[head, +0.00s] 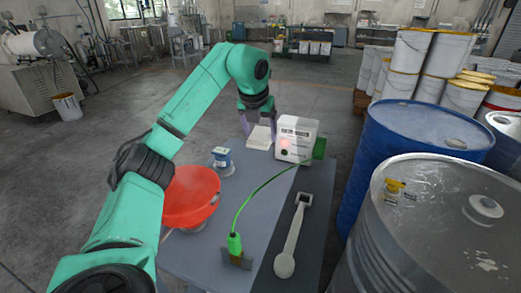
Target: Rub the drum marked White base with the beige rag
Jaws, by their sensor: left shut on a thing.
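My left gripper (260,122) points down at the far end of the table, its fingers on either side of a cream-beige thing (260,138). This looks like the beige rag, and the gripper is shut on it. It is low over the table beside a white box; whether it touches the table I cannot tell. A blue drum (425,135) and a grey metal drum (440,215) stand right of the table. No drum's marking can be read, so I cannot tell which is White base. My right gripper is not in view.
The grey table (195,255) holds an orange-red bowl (190,190), a small blue-and-white jar (222,160), the white box (296,135), a green-handled tool (235,248) on a green cable and a long pale scoop (290,245). White drums (445,55) are stacked behind. Floor left is mostly clear.

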